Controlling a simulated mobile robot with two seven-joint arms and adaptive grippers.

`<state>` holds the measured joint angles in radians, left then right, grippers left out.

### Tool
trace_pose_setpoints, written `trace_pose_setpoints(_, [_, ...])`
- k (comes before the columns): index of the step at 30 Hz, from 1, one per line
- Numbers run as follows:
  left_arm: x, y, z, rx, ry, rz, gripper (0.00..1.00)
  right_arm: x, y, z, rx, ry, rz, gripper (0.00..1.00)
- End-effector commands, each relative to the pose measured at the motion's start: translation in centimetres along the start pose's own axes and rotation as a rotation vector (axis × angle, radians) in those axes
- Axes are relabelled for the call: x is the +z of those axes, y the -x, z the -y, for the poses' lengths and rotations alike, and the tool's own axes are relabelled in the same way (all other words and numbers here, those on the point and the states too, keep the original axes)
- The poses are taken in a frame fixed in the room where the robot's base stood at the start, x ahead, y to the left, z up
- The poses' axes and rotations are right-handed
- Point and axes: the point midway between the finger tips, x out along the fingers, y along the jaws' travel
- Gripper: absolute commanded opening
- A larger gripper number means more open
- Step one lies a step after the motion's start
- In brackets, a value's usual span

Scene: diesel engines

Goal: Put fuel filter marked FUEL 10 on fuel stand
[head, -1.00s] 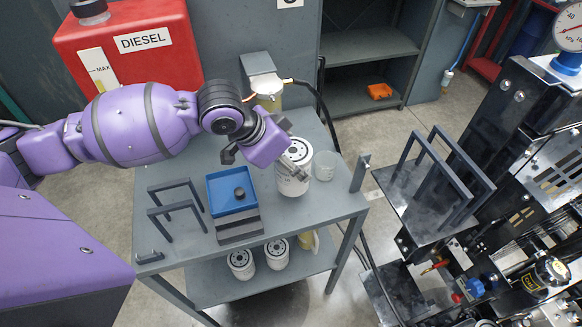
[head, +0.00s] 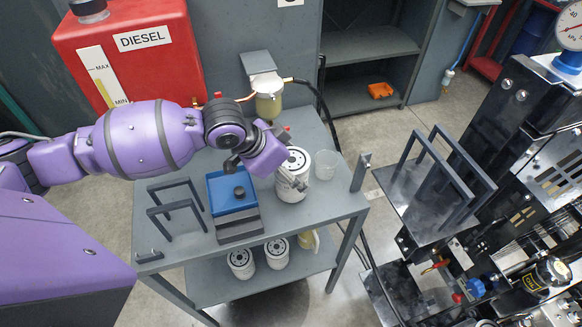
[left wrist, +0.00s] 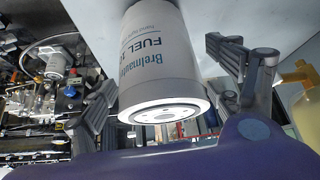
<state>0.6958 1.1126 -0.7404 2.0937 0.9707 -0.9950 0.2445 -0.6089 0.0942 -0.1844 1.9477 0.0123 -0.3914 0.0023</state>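The white fuel filter (head: 293,188) stands upright on the grey table, threaded end up. In the left wrist view the same filter (left wrist: 160,62) shows "Brelmauer" and FUEL with a partly cut-off number. My left gripper (head: 289,181) is low at the filter's side. In the left wrist view its fingers (left wrist: 165,88) are spread on either side of the filter, with a narrow gap at the right finger. Contact at the left finger is unclear. No label marks a fuel stand; dark upright frames stand on the table (head: 174,208) and on the machine at right (head: 437,175). My right gripper is out of view.
A clear beaker (head: 325,164) stands just right of the filter. A blue tray (head: 222,184) holding a dark part is to its left. Two white filters (head: 240,263) (head: 277,253) stand on the lower shelf. The red diesel tank (head: 150,65) is behind my arm.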

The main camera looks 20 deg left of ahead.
Motion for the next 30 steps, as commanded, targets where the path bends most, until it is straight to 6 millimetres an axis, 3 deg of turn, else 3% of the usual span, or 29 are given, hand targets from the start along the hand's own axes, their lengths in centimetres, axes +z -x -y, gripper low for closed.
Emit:
trace_pose_setpoints(11, [-0.2, 1.0, 0.1, -0.003, 0.000, 0.000, 0.83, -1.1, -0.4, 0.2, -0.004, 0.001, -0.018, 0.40])
trace_pose_setpoints(24, [-0.2, 9.9, 0.1, -0.003, -0.001, 0.001, 0.83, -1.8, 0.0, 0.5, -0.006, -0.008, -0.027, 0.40])
trace_pose_setpoints(30, [-0.2, 12.0, 0.0, 0.000, 0.000, 0.001, 0.83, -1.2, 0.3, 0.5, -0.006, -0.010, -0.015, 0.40])
